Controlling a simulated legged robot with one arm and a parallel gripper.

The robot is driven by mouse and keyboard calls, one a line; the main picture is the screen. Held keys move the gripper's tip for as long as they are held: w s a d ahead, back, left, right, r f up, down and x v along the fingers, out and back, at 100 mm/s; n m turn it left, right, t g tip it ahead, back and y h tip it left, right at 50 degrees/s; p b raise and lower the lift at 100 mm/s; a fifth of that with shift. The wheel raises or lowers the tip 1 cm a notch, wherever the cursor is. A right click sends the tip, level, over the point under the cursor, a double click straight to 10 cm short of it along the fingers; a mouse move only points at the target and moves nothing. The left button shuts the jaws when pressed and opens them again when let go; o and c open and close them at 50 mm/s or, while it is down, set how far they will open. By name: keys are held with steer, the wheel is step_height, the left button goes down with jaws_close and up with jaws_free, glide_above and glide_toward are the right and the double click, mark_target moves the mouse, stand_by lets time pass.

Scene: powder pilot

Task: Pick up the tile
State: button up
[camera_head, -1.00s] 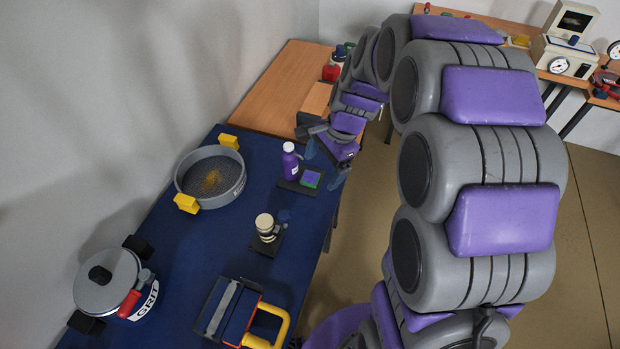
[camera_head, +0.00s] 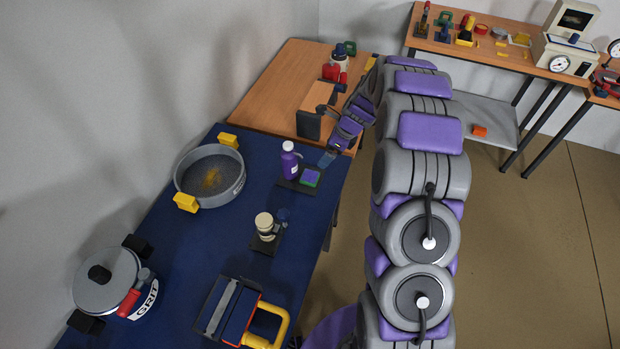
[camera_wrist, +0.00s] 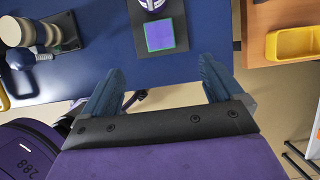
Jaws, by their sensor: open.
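A square tile (camera_head: 310,177) with a purple face and green border lies on a dark plate (camera_head: 285,184) near the right edge of the blue table. It also shows in the wrist view (camera_wrist: 160,34), ahead of my gripper (camera_wrist: 160,68). My gripper's blue fingers are spread wide with nothing between them. The tile lies beyond the fingertips, roughly centred between them and apart from them. In the head view my gripper (camera_head: 328,158) is just behind and to the right of the tile, at the table's edge.
A purple bottle (camera_head: 290,160) stands beside the tile on the same plate. A grey round sieve (camera_head: 211,176) with yellow handles, a cream stacked object (camera_head: 265,224) and a lidded pot (camera_head: 107,281) stand on the blue table (camera_head: 195,245). A wooden table (camera_head: 283,70) adjoins behind.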

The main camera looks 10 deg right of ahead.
steer(key=b, duration=0.2)
glide_above(311, 176)
steer(key=s+d, duration=0.1)
steer(key=d, duration=0.1)
steer(key=f, duration=0.9)
steer(key=shift+a+f, duration=0.2)
steer(key=shift+f, duration=0.05)
steer(key=x, duration=0.1)
steer(key=b+x, duration=0.1)
steer(key=x, duration=0.1)
steer(key=b+x, duration=0.1)
steer(key=x, duration=0.1)
steer(key=shift+s+d+f, duration=0.2)
steer(key=shift+d, duration=0.15)
steer(key=shift+c, duration=0.2)
steer(key=c, duration=1.2)
steer(key=shift+c, duration=0.2)
steer(key=shift+r, duration=0.1)
